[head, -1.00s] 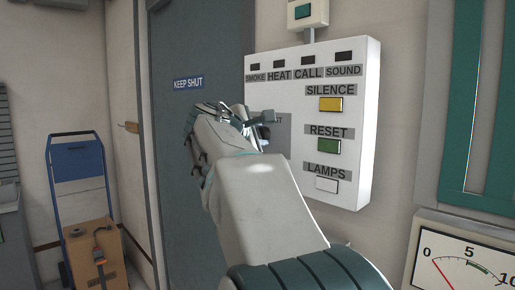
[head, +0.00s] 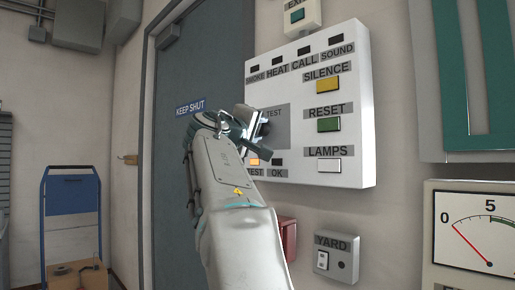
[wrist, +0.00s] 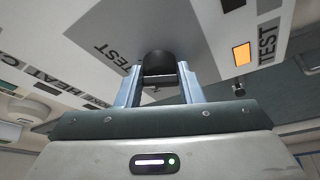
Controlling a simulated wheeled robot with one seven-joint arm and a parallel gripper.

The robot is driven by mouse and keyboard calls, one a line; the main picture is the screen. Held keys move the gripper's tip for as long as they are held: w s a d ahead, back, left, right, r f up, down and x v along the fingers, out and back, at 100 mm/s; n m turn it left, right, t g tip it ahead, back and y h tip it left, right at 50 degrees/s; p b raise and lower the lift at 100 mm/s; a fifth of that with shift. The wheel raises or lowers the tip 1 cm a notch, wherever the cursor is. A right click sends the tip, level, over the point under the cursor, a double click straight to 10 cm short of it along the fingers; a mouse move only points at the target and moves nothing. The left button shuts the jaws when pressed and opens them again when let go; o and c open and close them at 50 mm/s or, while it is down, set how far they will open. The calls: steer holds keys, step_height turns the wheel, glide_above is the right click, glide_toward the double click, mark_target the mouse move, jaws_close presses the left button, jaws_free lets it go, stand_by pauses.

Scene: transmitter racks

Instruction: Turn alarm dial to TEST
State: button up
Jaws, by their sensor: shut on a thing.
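The white alarm panel (head: 353,133) hangs on the wall in the head view. Its black dial (wrist: 158,61) sits on a grey plate with a TEST label (wrist: 110,54), which also shows in the head view (head: 273,113). My gripper (wrist: 160,78) is shut on the dial, one finger on each side; the dial's pointer is hard to read. In the head view my gripper (head: 257,124) reaches the panel's left part and hides most of the dial. A small lamp above the lower TEST label glows orange (head: 254,162); it also shows in the wrist view (wrist: 242,54).
SILENCE (head: 327,85), RESET (head: 328,125) and LAMPS (head: 329,165) buttons line the panel's right side. Below are a YARD switch box (head: 336,258) and a red box (head: 288,238). A gauge (head: 478,240) is at right, a grey door (head: 200,75) at left.

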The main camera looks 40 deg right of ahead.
steer(key=shift+w+f+m+g+h+b, duration=0.15)
steer(key=shift+m+h+b, duration=0.1)
steer(key=shift+m+b, duration=0.45)
steer(key=shift+s+f+m+g+h+b, duration=0.15)
steer(key=shift+m+h+b, duration=0.1)
steer(key=shift+m+b, duration=0.4)
steer(key=shift+w+r+m, duration=0.1)
steer(key=shift+r+m, duration=0.1)
steer(key=shift+m, duration=0.15)
steer(key=o, duration=1)
steer(key=shift+c, duration=0.2)
steer(key=b+v, duration=0.3)
steer(key=v, duration=1.1)
steer(key=shift+b, duration=0.35)
steer(key=shift+d, duration=0.1)
